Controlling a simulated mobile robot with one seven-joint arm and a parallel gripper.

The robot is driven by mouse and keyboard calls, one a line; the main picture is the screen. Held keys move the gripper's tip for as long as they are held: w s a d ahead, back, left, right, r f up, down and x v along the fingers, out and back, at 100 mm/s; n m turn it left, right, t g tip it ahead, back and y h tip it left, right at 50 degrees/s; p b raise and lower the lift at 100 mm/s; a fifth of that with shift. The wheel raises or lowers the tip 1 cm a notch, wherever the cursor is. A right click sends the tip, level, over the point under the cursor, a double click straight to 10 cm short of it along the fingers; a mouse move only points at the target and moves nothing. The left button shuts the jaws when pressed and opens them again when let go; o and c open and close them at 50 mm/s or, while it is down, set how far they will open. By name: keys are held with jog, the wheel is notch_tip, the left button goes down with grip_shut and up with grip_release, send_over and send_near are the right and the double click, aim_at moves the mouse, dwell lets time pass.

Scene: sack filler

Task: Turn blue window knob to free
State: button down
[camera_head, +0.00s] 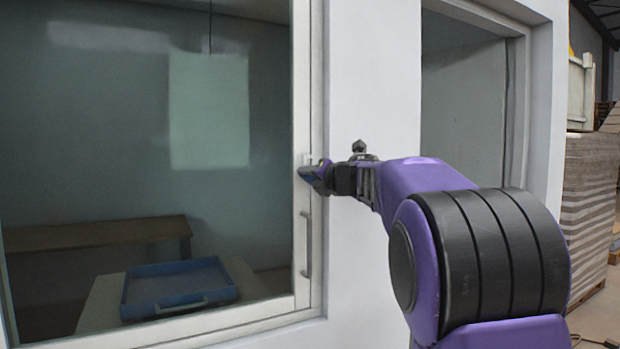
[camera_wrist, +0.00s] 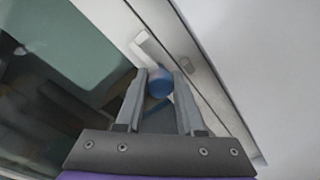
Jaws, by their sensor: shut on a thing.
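The blue window knob (camera_wrist: 159,84) shows in the wrist view on the pale window frame, between the two fingers of my gripper (camera_wrist: 160,90). The fingers are shut on it, one on each side. In the head view my gripper (camera_head: 318,174) reaches left to the right stile of the window frame (camera_head: 312,120). There the knob is mostly hidden by the gripper. A light metal plate (camera_wrist: 152,47) sits just beyond the knob in the wrist view. I cannot tell the knob's turn position.
A vertical window handle (camera_head: 307,245) is below the gripper. Behind the glass, a blue tray (camera_head: 178,308) stands near a brown bench (camera_head: 95,235). A doorway (camera_head: 465,110) opens to the right of a white wall. Stacked material (camera_head: 588,200) stands at the far right.

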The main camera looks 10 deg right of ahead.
jog(key=c, duration=0.5)
grip_release()
jog(key=shift+c, duration=0.2)
jog(key=shift+d, duration=0.1)
